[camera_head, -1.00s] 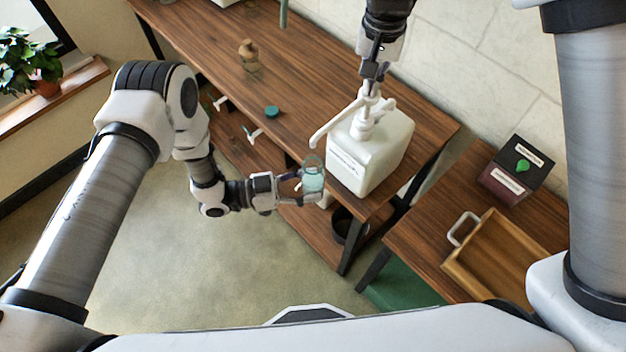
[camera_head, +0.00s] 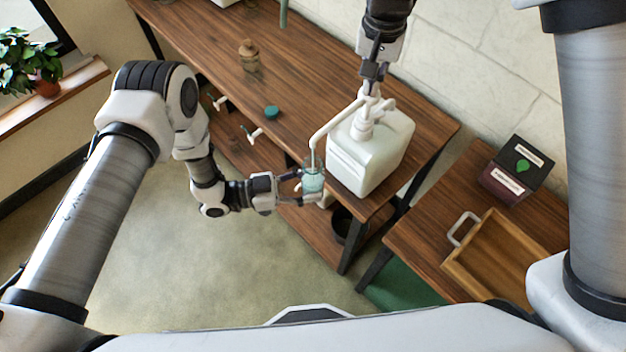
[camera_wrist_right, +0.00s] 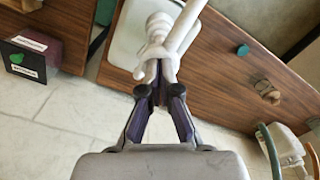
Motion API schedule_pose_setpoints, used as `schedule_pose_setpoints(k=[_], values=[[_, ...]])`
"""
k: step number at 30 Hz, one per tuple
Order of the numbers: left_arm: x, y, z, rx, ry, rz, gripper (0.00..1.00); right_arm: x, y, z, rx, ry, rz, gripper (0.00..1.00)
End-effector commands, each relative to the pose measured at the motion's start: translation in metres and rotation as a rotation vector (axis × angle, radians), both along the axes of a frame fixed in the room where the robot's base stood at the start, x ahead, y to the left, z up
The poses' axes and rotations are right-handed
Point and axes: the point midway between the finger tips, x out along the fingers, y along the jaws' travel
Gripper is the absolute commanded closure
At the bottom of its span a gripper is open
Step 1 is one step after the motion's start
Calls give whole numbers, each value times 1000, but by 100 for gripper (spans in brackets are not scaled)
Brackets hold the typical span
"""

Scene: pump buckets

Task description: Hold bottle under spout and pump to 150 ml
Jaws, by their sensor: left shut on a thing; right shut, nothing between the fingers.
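A white pump bucket (camera_head: 370,160) stands on the wooden bench, its white spout (camera_head: 332,122) reaching left and bending down. A small clear bottle with a bluish-green tint (camera_head: 313,182) is beneath the spout's tip, beside the bench edge. My left gripper (camera_head: 296,188) is shut on the bottle and holds it upright from the left. My right gripper (camera_head: 370,86) is shut and empty at the top of the pump head. In the right wrist view its fingertips (camera_wrist_right: 158,92) meet at the pump head (camera_wrist_right: 158,50). The level in the bottle is too small to read.
A teal cap (camera_head: 271,112) and a brown jar (camera_head: 248,55) are on the bench (camera_head: 300,70). Small white pumps (camera_head: 254,135) are on the lower shelf. On the right table are a wooden tray (camera_head: 510,262) and a dark box (camera_head: 515,170).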

Motion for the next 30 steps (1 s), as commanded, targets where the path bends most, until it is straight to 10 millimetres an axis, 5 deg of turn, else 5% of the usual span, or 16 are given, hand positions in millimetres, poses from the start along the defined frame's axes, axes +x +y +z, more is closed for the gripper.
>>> schedule_pose_setpoints(k=[21,30], values=[[0,0,0,0,0,0,77,-1,0,-38,0,4,0,100],[0,0,0,-1,0,0,77,0,0,-28,-1,1,0,100]])
